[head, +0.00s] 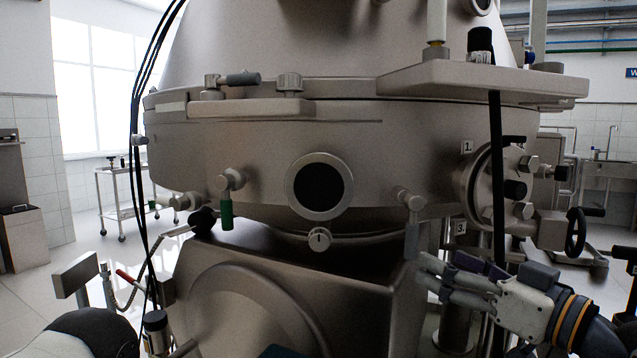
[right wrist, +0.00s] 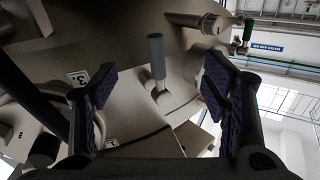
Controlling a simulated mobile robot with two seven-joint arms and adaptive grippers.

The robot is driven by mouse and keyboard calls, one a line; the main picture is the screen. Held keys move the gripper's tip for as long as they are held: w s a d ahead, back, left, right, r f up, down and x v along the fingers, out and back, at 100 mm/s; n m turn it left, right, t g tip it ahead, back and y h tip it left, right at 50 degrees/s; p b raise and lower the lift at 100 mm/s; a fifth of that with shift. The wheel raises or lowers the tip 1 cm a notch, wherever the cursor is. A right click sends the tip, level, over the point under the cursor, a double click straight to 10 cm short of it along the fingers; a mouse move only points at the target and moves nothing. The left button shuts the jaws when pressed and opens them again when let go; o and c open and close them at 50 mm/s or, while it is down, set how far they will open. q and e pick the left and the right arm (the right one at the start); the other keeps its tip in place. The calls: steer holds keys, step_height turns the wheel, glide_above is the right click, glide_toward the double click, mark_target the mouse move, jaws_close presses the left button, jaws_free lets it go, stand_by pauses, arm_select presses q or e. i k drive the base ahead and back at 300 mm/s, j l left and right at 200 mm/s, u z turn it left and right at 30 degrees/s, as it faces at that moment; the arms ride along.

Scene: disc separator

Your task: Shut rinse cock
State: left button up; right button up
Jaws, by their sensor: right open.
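A small cock with a grey handle (head: 412,238) sits on the lower right of the steel separator bowl, its handle hanging down. No label shows which cock is the rinse cock. Another cock with a green handle (head: 226,212), also hanging down, sits left of the round sight glass. My right gripper (head: 446,277) is open, just right of and below the grey handle. In the right wrist view the grey handle (right wrist: 156,57) shows between the two purple-padded fingers, beyond them, with no visible contact. My left gripper is not in view.
The separator bowl (head: 240,150) fills the middle. A black vertical rod (head: 497,180) stands close by my right gripper. A valve flange with knobs (head: 485,187) and a black handwheel (head: 576,232) are at right. Black cables (head: 136,150) hang at left.

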mark_target(225, 182)
steer(key=k+j, duration=0.25)
steer(key=k, duration=0.2)
steer(key=k+j, duration=0.2)
steer(key=k, duration=0.3)
